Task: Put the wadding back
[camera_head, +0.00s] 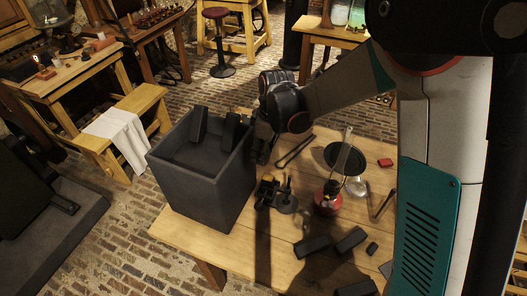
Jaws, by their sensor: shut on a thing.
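Two dark slab-like pieces show at the jar: one (199,122) upright at the back rim, one (232,130) at the right rim beside my gripper. I cannot tell whether the second is what I hold. Several dark blocks (315,245) lie on the table's front part. No piece is clearly recognisable as wadding.
The wooden table (185,239) also bears a red burner (328,198), a dark round pan (345,158), a small dark stand (287,199), tongs (296,150) and a red box (385,162). A bench with white cloth (122,136) stands left. Brick floor lies between.

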